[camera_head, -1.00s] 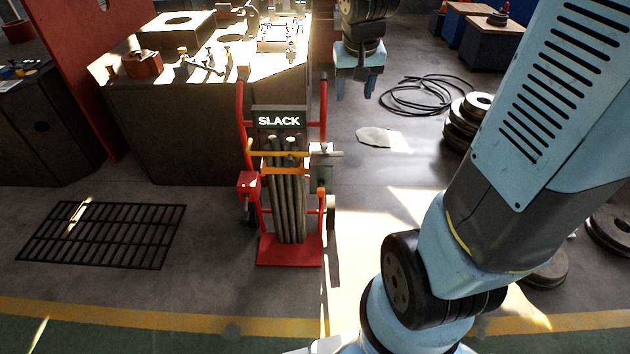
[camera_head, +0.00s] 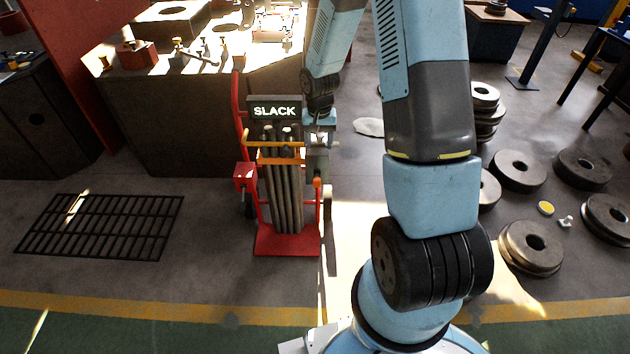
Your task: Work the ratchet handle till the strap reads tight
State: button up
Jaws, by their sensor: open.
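A red hand truck (camera_head: 287,244) stands upright on the floor with a bundle of dark bars (camera_head: 283,200) on it. An orange strap (camera_head: 280,160) runs across the bars. A dark sign (camera_head: 274,111) above them reads SLACK. My gripper (camera_head: 319,140) is at the right side of the truck, at the height of the strap, pointing down over the ratchet. It is open. The ratchet and its handle are mostly hidden behind my gripper, and I cannot tell whether the fingers touch the handle.
A workbench (camera_head: 185,125) with tools stands behind the truck. A black floor grate (camera_head: 98,226) lies at left. Heavy metal discs (camera_head: 531,247) lie on the floor at right. A red box (camera_head: 244,176) is on the truck's left side. Floor in front is clear.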

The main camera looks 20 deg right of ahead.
aim_at(317, 179)
jog(key=f, duration=1.7)
jog(key=shift+w+a+f, duration=0.1)
jog(key=shift+a+f, duration=0.2)
grip_shut()
